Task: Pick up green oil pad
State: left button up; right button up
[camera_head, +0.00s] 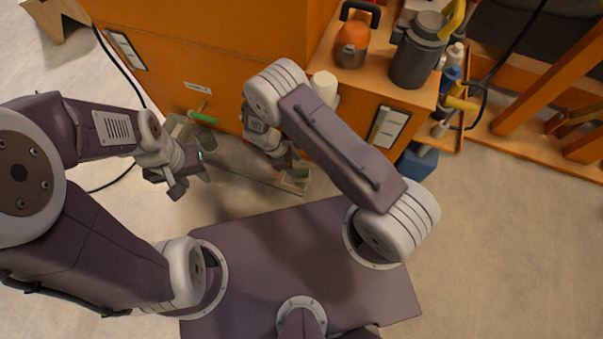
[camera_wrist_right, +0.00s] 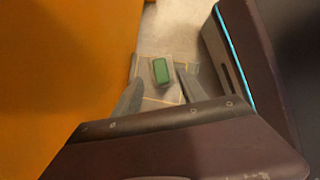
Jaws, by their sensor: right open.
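The green oil pad (camera_wrist_right: 160,70) is a small green block in a pale, clear-looking holder in the right wrist view. It also shows in the head view (camera_head: 300,174), low beside the orange cabinet. My right gripper (camera_wrist_right: 160,88) is open and empty, with the pad seen between and beyond its two fingers; contact is not visible. In the head view, the right gripper (camera_head: 287,163) is close to the pad, partly behind my arm. My left gripper (camera_head: 190,172) hangs to the left, away from the pad; its jaw opening is unclear.
The orange cabinet (camera_head: 205,60) rises close behind both grippers, and its wall fills the left of the wrist view. A green-handled item (camera_head: 202,117) is near the left gripper.

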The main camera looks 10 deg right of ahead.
aim_at(301, 171)
jog(key=shift+d+f, duration=0.2)
jog(key=shift+f, duration=0.45)
jog(key=b+x, duration=0.4)
jog(key=x, duration=0.1)
jog(key=shift+s+a+f, duration=0.1)
jog(key=shift+f, duration=0.05)
pick_arm(q)
notch_tip(301, 171, down, 5)
